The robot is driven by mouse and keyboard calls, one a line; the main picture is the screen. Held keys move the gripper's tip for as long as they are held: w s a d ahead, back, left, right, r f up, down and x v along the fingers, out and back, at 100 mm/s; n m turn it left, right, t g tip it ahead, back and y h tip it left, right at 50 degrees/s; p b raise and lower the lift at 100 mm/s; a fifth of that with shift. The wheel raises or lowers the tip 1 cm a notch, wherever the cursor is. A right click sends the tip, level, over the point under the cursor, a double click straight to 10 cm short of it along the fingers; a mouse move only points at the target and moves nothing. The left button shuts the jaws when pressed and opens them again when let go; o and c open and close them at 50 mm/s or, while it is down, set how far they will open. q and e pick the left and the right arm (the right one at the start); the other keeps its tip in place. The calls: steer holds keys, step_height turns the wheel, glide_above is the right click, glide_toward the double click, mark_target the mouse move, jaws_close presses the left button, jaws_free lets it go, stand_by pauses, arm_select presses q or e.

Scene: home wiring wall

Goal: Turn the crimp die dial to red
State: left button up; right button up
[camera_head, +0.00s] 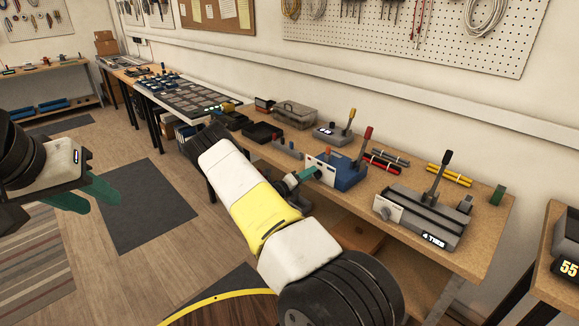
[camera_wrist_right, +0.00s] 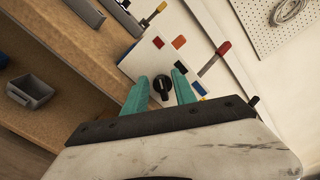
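The crimp machine (camera_head: 352,176) is a blue bench device with a white front panel and a red-handled lever (camera_head: 368,132). I cannot tell which colour the dial points to. In the head view the right gripper (camera_head: 305,177) is at the panel. My left gripper (camera_head: 98,194) is open and empty, away from the bench.
A grey device (camera_head: 425,215) marked "4 TIES" stands to the right on the wooden bench (camera_head: 480,240). A smaller yellow-handled press (camera_head: 333,133) and a grey toolbox (camera_head: 294,114) stand further back. Red, black and yellow bundles lie behind. Open floor is at the left.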

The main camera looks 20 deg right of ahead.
steer(key=v, duration=0.7)
steer(key=shift+a, duration=0.3)
